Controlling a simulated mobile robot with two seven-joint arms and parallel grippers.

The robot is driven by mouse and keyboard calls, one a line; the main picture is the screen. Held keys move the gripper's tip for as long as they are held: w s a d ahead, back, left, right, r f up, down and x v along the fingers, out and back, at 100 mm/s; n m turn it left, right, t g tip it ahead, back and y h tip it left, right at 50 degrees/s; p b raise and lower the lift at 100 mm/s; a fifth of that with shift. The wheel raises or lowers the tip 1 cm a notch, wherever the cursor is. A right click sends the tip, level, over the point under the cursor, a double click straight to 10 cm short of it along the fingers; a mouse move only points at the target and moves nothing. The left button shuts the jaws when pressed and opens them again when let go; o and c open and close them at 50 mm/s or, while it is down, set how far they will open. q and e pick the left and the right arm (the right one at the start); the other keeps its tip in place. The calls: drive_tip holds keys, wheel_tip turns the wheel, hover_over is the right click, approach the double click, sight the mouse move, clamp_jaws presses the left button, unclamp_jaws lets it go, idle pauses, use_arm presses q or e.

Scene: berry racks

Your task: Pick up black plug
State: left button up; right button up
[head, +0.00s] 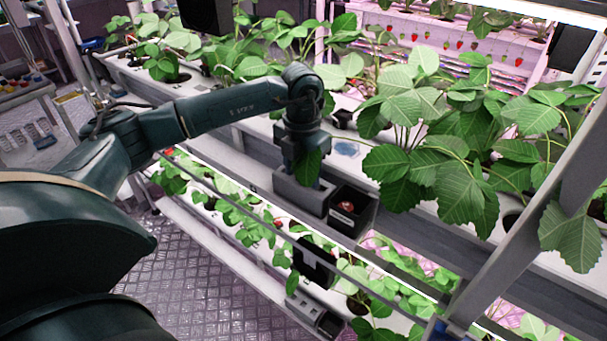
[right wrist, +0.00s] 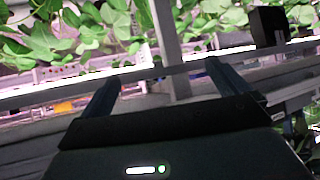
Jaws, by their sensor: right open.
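I cannot pick out a black plug with certainty in either view. My left gripper (head: 300,168) points down in the head view, just above a grey bin (head: 300,197) on the rack's edge. A leaf partly covers its fingers, so its opening and anything between them are hidden. Beside the grey bin is a black bin (head: 355,221) with a small red and white item (head: 347,206) inside. My right gripper (right wrist: 162,84) is open in the right wrist view, its fingers wide apart with nothing held between them. It faces rack rails.
Leafy strawberry plants (head: 425,135) fill the upper white gutter, overhanging it at the right. A slanted grey post (head: 515,215) crosses the right side. A black box (head: 314,262) hangs by the lower rack. A dark block (right wrist: 268,26) is at upper right in the wrist view.

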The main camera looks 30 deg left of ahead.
use_arm(q)
drive_tip(key=shift+c, duration=0.4)
drive_tip(key=c, duration=1)
